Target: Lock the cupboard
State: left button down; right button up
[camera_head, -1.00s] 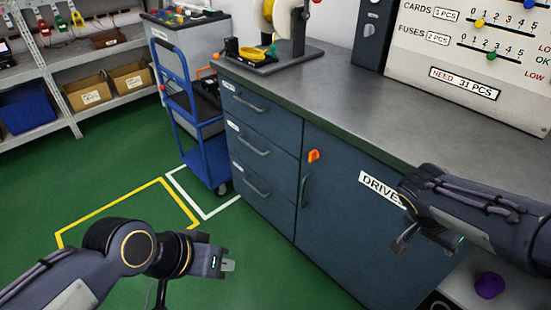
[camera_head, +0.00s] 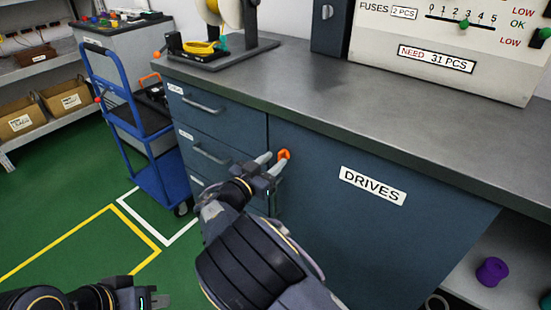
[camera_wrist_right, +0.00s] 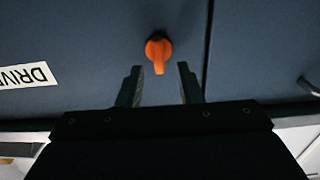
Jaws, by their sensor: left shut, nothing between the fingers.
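The cupboard (camera_head: 340,235) is a dark blue door under the workbench, closed, with a white DRIVES label (camera_head: 372,185). Its orange turn knob (camera_head: 284,154) is near the door's upper left corner. My right gripper (camera_head: 267,164) is open at the knob. In the right wrist view, the knob (camera_wrist_right: 158,47) is ahead of my right fingers (camera_wrist_right: 160,84), and its tip points down toward the gap between them. Contact cannot be made out. My arm partly hides the door handle. My left gripper (camera_head: 156,300) is shut and empty, low over the floor at lower left.
Drawers (camera_head: 208,120) with bar handles are left of the door. A blue trolley (camera_head: 165,185) stands farther left. The grey worktop (camera_head: 330,95) overhangs the door. A purple spool (camera_head: 492,271) sits on an open shelf at right.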

jog(key=shift+x, duration=1.35)
grip_shut()
